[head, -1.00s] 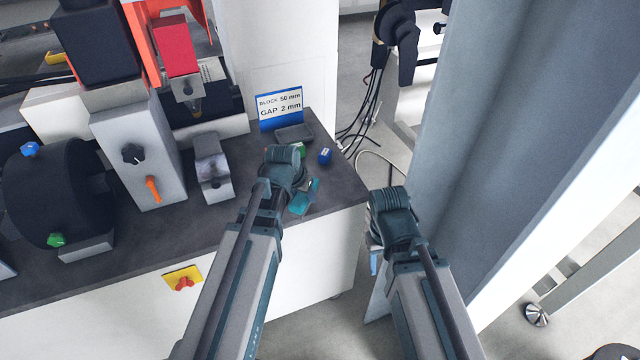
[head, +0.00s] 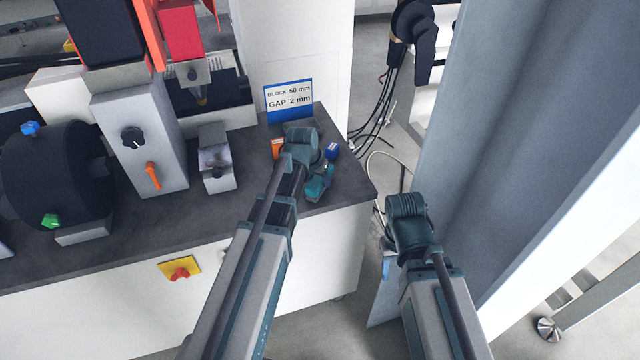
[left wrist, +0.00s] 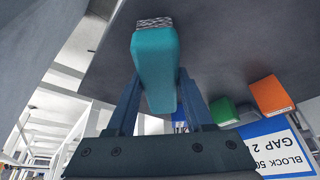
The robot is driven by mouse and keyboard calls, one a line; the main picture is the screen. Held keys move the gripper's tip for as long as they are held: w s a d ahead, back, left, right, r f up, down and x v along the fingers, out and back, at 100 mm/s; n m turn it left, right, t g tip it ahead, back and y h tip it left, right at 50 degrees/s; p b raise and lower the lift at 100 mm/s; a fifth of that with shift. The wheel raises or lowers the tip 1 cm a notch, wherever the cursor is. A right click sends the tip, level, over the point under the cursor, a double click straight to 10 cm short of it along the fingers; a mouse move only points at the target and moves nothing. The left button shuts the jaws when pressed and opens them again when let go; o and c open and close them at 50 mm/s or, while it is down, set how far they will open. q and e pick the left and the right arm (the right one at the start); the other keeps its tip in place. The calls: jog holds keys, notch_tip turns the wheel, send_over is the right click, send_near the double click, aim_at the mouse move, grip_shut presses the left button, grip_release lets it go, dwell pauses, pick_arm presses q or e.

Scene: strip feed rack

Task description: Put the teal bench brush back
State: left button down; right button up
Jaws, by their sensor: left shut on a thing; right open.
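The teal bench brush (head: 318,186) is held in my left gripper (head: 314,168), above the right end of the dark bench top. In the left wrist view the brush (left wrist: 155,62) sits between the two fingers of the left gripper (left wrist: 158,88), with its grey bristle end pointing away from the palm. The fingers are shut on it. My right gripper (head: 400,235) hangs right of the bench's corner and is open; its fingertips are mostly hidden under the wrist.
A blue block (head: 332,150) and an orange block (head: 278,146) stand close to my left gripper. A green block (left wrist: 224,112) shows in the left wrist view. A sign (head: 290,100) stands behind. A metal clamp block (head: 216,160) is left. A grey column (head: 520,120) rises at right.

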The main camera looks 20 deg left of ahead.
pick_arm(q)
jog(key=shift+r, duration=0.1)
jog(key=shift+f, duration=0.25)
jog(key=shift+c, duration=1.4)
grip_release()
jog(key=shift+r, duration=0.1)
jog(key=shift+r, duration=0.15)
jog(key=p+v, duration=1.1)
jog(key=v, duration=0.1)
jog(key=s+d+g+y, duration=0.1)
jog(key=s+d+g, duration=0.1)
jog(key=s+d, duration=0.5)
jog(key=s+d+f+m+g+y, duration=0.1)
jog(key=s+d+g, duration=0.2)
jog(key=s+d, duration=0.4)
jog(key=s, duration=0.4)
jog(key=shift+s+f+m, duration=0.25)
jog(key=shift+s+m, duration=0.05)
